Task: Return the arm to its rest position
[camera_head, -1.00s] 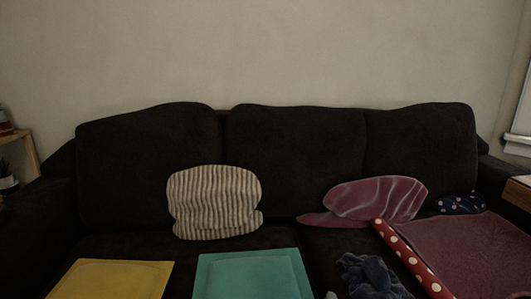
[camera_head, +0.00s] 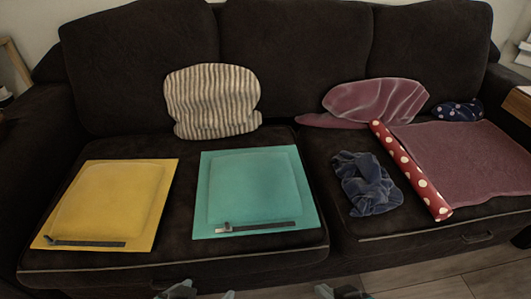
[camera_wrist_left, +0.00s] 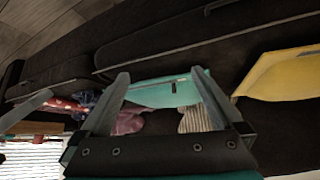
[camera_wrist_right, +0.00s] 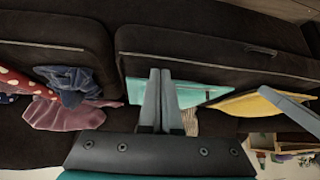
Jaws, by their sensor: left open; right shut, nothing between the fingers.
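My left gripper (camera_head: 205,292) shows at the bottom edge of the head view, in front of the sofa. In the left wrist view its fingers (camera_wrist_left: 163,80) are spread with nothing between them. My right gripper (camera_head: 326,290) is also at the bottom edge of the head view, right of the left one. In the right wrist view its fingers (camera_wrist_right: 160,75) are together and empty. Both grippers are apart from the things on the sofa. Most of both arms is out of the head view.
The dark sofa (camera_head: 290,170) bears a yellow pouch (camera_head: 110,200), a teal pouch (camera_head: 255,190), a striped cushion (camera_head: 210,100), a crumpled blue cloth (camera_head: 367,185), a dotted red roll (camera_head: 410,170) and mauve fabric (camera_head: 465,160). Wooden floor (camera_head: 440,285) shows at the lower right.

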